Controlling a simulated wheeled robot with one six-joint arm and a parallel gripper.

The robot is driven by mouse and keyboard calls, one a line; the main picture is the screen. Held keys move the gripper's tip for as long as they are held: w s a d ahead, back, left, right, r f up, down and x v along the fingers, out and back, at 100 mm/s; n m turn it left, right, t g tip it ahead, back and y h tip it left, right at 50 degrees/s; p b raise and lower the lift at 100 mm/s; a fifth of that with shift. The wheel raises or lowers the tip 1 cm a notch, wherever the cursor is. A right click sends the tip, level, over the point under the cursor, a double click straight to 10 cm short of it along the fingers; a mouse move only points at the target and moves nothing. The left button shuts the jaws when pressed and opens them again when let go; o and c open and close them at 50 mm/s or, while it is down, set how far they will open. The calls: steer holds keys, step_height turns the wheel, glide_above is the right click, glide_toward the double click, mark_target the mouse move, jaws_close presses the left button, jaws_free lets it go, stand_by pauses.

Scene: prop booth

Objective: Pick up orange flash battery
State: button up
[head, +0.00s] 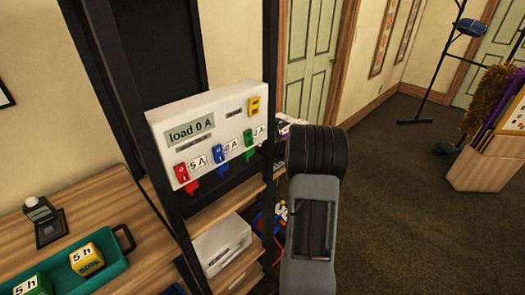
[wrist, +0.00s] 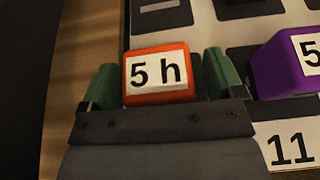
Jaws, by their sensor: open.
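The orange flash battery (wrist: 158,72) is a small block with a white label reading "5 h", seen in the wrist view. My gripper (wrist: 161,80) is open, with one green fingertip on each side of the battery. The battery sits between the fingertips; whether they touch it I cannot tell. Its lower part is hidden behind the gripper's dark body. In the head view my arm hides the gripper, and no orange battery can be made out there.
A purple block (wrist: 285,62) stands close right of my gripper on a pale board (wrist: 205,27) with dark slots. In the head view, a teal tray (head: 112,270) holds yellow and green "5 h" blocks. A rack with a "load 0 A" panel (head: 205,112) stands left of my arm.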

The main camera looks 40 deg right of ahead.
steer(key=shift+c, duration=0.2)
steer(key=c, duration=1.2)
steer(key=shift+o, duration=0.2)
steer(key=shift+r, duration=0.1)
